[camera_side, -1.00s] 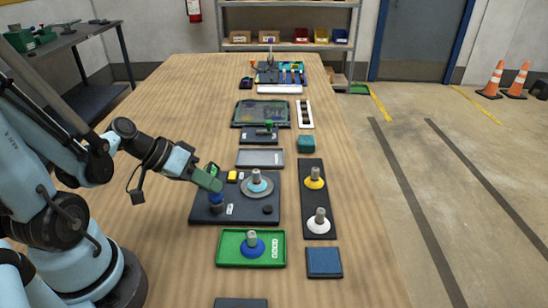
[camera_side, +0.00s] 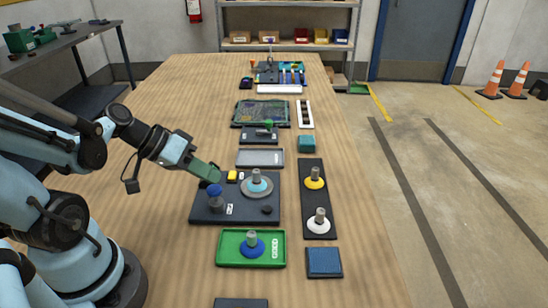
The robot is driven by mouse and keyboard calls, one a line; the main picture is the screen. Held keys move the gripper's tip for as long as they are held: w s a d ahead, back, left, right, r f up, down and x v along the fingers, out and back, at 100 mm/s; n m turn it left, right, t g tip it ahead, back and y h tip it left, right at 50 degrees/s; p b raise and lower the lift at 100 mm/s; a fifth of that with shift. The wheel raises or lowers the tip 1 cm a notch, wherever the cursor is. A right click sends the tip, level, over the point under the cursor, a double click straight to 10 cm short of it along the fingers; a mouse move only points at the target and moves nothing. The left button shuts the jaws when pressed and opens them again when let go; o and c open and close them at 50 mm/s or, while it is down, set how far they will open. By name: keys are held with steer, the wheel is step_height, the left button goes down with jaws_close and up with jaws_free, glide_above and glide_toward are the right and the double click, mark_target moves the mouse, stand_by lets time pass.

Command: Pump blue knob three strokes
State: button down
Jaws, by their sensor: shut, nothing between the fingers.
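The blue knob (camera_side: 214,190) sits on top of a short dark grey post (camera_side: 216,204) at the left side of a dark base plate (camera_side: 250,215). My gripper (camera_side: 215,178) is shut and empty, its green fingers angled down to the right. The fingertips are just above the knob; I cannot tell whether they touch it.
A green tray (camera_side: 225,256) lies in front. A dark strip with yellow and white pegs (camera_side: 316,198) lies right. Bare table lies left.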

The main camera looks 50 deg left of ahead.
mark_target(210, 189)
steer(key=shift+r, duration=0.15)
steer(key=shift+r, duration=2.5)
steer(key=shift+d, duration=0.1)
